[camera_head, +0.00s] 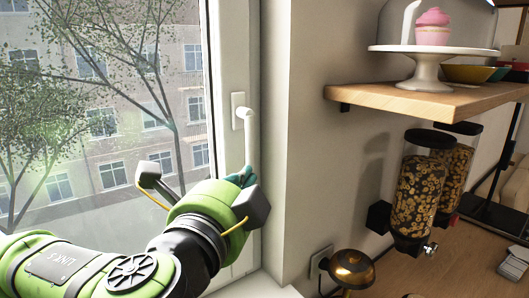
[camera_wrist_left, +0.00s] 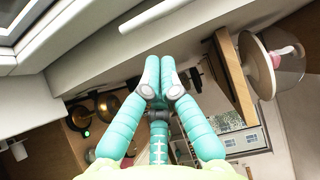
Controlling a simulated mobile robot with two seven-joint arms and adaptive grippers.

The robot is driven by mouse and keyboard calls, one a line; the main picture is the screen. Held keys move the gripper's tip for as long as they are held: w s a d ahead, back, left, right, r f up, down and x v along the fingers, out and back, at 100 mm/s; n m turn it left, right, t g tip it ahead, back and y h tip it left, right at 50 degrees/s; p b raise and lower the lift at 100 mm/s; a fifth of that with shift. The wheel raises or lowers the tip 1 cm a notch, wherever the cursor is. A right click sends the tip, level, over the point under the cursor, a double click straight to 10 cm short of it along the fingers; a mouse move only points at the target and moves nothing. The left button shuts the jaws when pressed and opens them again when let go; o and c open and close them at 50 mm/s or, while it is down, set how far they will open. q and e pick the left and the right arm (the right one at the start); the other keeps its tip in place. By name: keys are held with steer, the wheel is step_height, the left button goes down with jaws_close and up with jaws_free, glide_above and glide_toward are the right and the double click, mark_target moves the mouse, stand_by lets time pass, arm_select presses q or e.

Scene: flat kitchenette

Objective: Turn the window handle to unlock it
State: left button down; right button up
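The white window handle (camera_head: 249,135) sits on the frame at the right side of the window, with its lever hanging straight down. My left gripper (camera_head: 240,176) is at the lever's lower end in the head view; its teal fingers are partly hidden by my own wrist. In the left wrist view, the fingertips of my left gripper (camera_wrist_left: 160,78) are close together with nothing visible between them. A white bar, which looks like the handle (camera_wrist_left: 155,15), lies beyond the fingertips there, apart from them. My right gripper is not in view.
The wall corner (camera_head: 275,150) stands just right of the window frame. A wooden shelf (camera_head: 440,100) with a cake stand (camera_head: 425,70) juts out at the right. Cereal dispensers (camera_head: 418,190) hang below it, and a brass lamp-like dome (camera_head: 351,268) is at the lower middle.

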arm_select(q)
steer(key=p+x, duration=0.4)
steer(key=x, duration=0.6)
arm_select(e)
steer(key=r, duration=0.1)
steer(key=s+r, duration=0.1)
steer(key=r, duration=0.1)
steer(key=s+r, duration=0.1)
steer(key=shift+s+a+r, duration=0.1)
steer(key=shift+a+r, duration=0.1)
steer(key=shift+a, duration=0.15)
